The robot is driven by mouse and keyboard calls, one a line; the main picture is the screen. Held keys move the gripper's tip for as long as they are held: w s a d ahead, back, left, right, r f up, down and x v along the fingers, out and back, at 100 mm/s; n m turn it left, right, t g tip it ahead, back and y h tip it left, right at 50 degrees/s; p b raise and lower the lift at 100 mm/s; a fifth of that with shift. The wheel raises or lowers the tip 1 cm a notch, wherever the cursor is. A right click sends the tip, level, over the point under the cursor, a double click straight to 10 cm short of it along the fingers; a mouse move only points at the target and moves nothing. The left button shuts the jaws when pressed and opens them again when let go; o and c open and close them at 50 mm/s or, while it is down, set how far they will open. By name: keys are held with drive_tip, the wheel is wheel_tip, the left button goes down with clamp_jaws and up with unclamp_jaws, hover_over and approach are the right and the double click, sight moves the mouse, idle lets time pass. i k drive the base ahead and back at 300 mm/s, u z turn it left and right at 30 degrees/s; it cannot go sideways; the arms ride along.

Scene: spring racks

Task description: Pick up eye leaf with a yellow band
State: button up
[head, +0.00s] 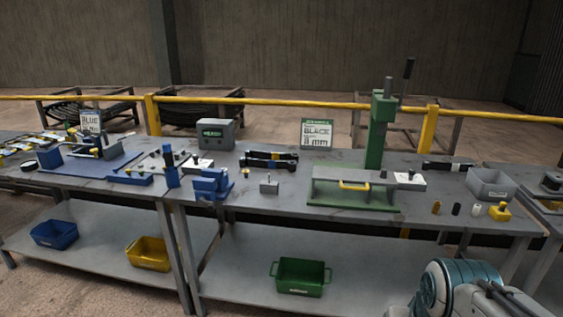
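Dark leaf-like bars (268,158) lie on the workbench near its back edge, left of the BLACK sign, with small light and yellow bands. Another dark bar (445,165) lies at the back right of the bench, partly behind a grey bin, with a small yellowish mark near its right part. More pieces with yellow bands (18,146) lie at the far left. At this size I cannot tell which one is the eye leaf. A teal and white part of my own arm shows at the bottom right. My gripper is not in view.
The grey workbench (250,205) carries a green press (378,130), a blue vise (211,184), a grey bin (490,184) and small bottles. Blue (54,234), yellow (150,254) and green (300,276) bins sit on the lower shelf. A yellow rail (270,102) runs behind.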

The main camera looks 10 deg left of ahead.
sight(276, 156)
drive_tip(key=u, duration=0.65)
drive_tip(key=i, duration=0.65)
drive_tip(key=u, duration=0.75)
drive_tip(key=i, duration=1.75)
drive_tip(key=z, duration=1.1)
drive_tip(key=i, duration=0.3)
drive_tip(key=z, duration=0.3)
